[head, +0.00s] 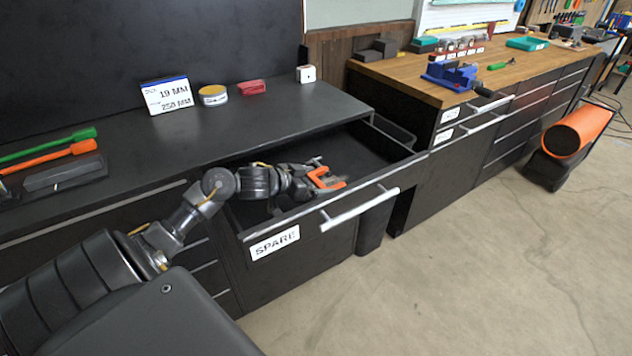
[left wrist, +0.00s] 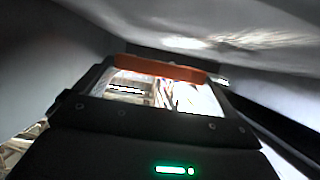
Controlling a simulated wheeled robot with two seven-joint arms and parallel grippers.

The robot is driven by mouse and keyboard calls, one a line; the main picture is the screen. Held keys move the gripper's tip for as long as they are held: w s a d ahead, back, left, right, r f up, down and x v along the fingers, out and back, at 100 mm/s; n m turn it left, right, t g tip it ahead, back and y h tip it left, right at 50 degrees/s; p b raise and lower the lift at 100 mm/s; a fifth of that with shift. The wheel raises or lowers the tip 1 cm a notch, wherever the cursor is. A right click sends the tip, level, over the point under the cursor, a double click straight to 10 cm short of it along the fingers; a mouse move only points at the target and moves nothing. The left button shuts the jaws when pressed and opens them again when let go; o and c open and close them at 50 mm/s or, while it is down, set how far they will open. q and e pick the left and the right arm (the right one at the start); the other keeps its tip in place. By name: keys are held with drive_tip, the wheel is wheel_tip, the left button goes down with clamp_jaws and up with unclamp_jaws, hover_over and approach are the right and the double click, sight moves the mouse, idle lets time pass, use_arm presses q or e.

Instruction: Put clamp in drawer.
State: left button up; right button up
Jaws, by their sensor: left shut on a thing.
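The clamp (head: 326,179) is orange and lies between the fingers of my left gripper (head: 312,175). My left gripper is shut on it, inside the open drawer. The drawer (head: 345,205) is black, pulled out, with a white SPARE label and a light bar handle on its front. In the left wrist view the orange clamp (left wrist: 160,69) spans between the fingertips, with grey drawer walls around. Whether the clamp touches the drawer floor, I cannot tell. My right gripper is not in view.
The dark counter (head: 270,122) above holds a sign (head: 167,95), a yellow round tin (head: 213,95), a red block (head: 251,87) and a white cube (head: 306,73). A wooden bench (head: 480,75) with a blue vise stands right. The floor in front is clear.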

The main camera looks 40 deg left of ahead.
use_arm(q)
drive_tip(key=shift+s+f, duration=0.1)
drive_tip(key=shift+f, duration=0.4)
drive_tip(key=o, duration=0.8)
drive_tip(key=shift+d, duration=0.15)
drive_tip(key=shift+c, duration=0.2)
drive_tip(key=shift+o, duration=0.2)
drive_tip(key=shift+f, duration=0.2)
drive_tip(key=shift+r, duration=0.3)
drive_tip(key=shift+s+r, duration=0.1)
drive_tip(key=shift+r, duration=0.15)
drive_tip(key=v, duration=0.7)
drive_tip(key=shift+a+r, duration=0.25)
drive_tip(key=shift+r, duration=0.05)
